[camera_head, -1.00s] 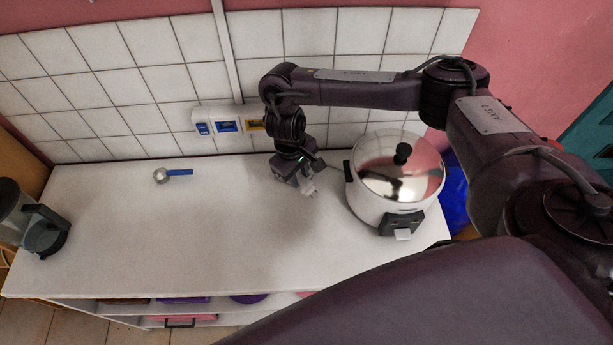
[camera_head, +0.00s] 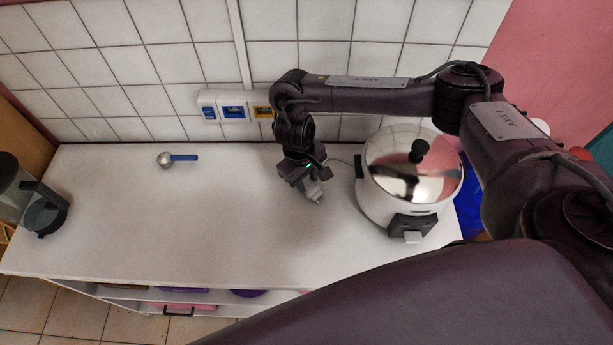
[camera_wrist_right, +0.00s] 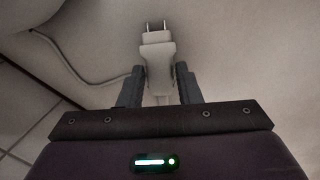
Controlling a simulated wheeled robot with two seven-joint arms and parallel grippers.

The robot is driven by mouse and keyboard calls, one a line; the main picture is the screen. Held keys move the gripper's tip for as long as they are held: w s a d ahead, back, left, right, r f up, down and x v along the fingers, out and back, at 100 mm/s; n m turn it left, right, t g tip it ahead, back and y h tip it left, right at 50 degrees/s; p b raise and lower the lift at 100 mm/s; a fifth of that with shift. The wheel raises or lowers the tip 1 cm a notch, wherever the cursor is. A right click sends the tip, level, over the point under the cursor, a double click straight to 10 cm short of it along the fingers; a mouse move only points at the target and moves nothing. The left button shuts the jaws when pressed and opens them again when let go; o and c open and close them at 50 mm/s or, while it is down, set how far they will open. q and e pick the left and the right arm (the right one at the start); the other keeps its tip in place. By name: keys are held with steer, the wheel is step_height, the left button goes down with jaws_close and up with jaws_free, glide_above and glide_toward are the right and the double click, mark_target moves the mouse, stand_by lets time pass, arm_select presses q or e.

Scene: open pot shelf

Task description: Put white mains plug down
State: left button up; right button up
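The white mains plug (camera_wrist_right: 157,58) sits between the two fingers of my right gripper (camera_wrist_right: 158,84), its two pins pointing away from the gripper. The fingers touch the plug's sides. In the head view, my right gripper (camera_head: 306,186) points down just above the white counter, left of the cooker, with the plug (camera_head: 316,193) showing at its tip. I cannot tell whether the plug touches the counter. Its cable (camera_wrist_right: 86,77) curves off to the left in the wrist view. My left gripper is not in view.
A white cooker (camera_head: 373,205) with a shiny lid stands close right of the gripper. Wall sockets (camera_head: 234,107) are behind on the tiles. A blue-handled scoop (camera_head: 183,157) lies at the back left, and a glass jug (camera_head: 42,212) stands far left. The counter's middle (camera_head: 200,215) is clear.

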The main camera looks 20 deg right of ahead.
steer(key=o, duration=0.3)
steer(key=shift+w+d, duration=0.1)
steer(key=shift+d, duration=0.05)
steer(key=shift+r, duration=0.45)
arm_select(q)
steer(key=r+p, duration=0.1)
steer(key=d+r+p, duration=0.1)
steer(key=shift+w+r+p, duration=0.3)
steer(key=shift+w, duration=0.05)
arm_select(e)
steer(key=r, duration=0.4)
steer(key=a+r, duration=0.1)
steer(key=r, duration=0.6)
steer(key=shift+w+a+r, duration=0.2)
steer(key=shift+a+r, duration=0.1)
steer(key=shift+r, duration=0.1)
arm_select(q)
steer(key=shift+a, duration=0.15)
